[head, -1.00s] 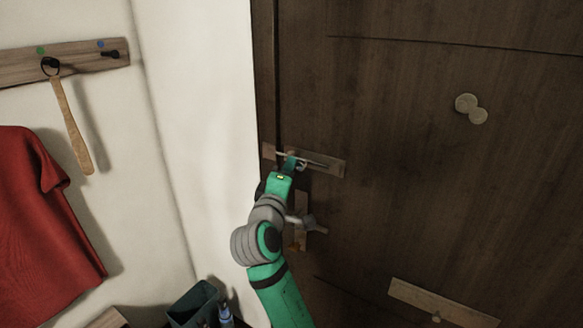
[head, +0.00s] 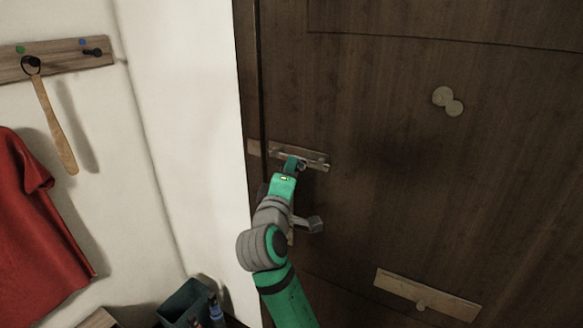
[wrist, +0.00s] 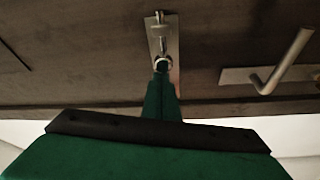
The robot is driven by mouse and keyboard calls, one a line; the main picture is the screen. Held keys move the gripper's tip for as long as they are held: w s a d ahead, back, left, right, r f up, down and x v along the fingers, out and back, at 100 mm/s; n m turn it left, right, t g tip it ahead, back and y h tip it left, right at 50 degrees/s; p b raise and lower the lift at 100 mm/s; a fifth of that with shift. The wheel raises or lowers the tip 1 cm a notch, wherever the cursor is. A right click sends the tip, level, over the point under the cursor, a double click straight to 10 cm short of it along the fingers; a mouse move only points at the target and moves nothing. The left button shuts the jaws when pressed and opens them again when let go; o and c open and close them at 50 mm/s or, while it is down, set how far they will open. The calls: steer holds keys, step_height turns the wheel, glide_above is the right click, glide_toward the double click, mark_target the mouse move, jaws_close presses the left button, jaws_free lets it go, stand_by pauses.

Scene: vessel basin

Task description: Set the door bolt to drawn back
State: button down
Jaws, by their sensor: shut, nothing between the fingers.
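The door bolt (head: 312,158) is a metal rod on a plate, mounted sideways on the dark wooden door near its left edge. A pale keeper plate (head: 254,148) sits on the frame to its left. My gripper (head: 293,164) is at the middle of the bolt plate and partly hides the bolt. In the wrist view the bolt plate (wrist: 172,40) runs up the picture, with my shut, empty fingers (wrist: 162,76) at its lower part, close to a small round metal part. I cannot tell whether they touch it, or whether the rod's end sits in the keeper.
A lever handle (head: 312,224) projects from the door just below my gripper; it also shows right in the wrist view (wrist: 285,65). A letter plate (head: 428,296) is lower right. A dark bin (head: 186,303) stands at lower left.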

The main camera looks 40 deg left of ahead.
steer(key=s, duration=0.9)
steer(key=shift+s+d, duration=0.3)
steer(key=shift+d, duration=0.1)
steer(key=shift+w, duration=0.1)
stand_by(0.3)
